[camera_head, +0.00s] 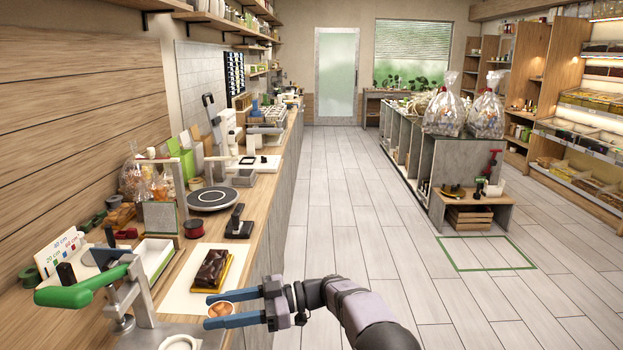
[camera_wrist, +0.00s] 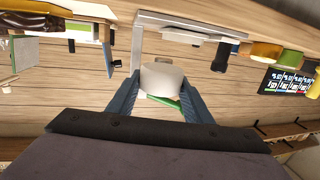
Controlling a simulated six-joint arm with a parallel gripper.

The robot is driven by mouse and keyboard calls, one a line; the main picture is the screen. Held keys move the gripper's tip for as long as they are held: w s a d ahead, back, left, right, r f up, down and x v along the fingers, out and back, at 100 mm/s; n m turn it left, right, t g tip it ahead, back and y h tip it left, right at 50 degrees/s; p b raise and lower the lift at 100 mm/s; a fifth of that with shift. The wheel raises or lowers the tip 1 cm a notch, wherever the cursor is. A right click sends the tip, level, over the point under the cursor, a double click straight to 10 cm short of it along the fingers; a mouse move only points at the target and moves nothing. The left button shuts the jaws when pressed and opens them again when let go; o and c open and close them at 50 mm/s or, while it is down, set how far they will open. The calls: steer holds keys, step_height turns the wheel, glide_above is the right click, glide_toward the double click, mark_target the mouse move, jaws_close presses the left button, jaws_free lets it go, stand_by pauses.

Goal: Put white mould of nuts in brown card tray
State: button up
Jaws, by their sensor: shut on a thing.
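My gripper (camera_head: 212,309) is shut on the white mould of nuts (camera_head: 220,309), a small round cup with brown nuts showing on top. It is held at the front of the counter in the head view. In the wrist view the mould is a plain pale cylinder (camera_wrist: 162,79) between the two blue fingers (camera_wrist: 158,97). A glossy dark brown block (camera_head: 212,267) on a gold-yellow base lies just beyond the gripper on a white sheet. I cannot tell whether this is the brown card tray; no other clear one shows.
A press with a green handle (camera_head: 82,289) stands left of the gripper. A white tray (camera_head: 153,258), a black stand (camera_head: 239,226) and a round dark turntable (camera_head: 213,199) stand farther along the counter (camera_head: 258,225). A white bowl (camera_head: 180,342) is at the bottom edge. Open floor lies right.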

steer(key=w+d+f+m+t+p, duration=0.1)
steer(key=d+f+m+t+p, duration=0.3)
steer(key=d, duration=0.6)
steer(key=d+f+m+t, duration=0.15)
steer(key=d+f, duration=0.35)
steer(key=d, duration=0.6)
steer(key=s+d+f+m+t+h+p, duration=0.3)
steer(key=s+d+m+t+h, duration=0.5)
steer(key=s+d+t, duration=0.5)
steer(key=shift+s+d+f+m+p, duration=0.2)
steer(key=shift+s+d+m+p, duration=0.35)
steer(key=shift+d+m+p, duration=0.15)
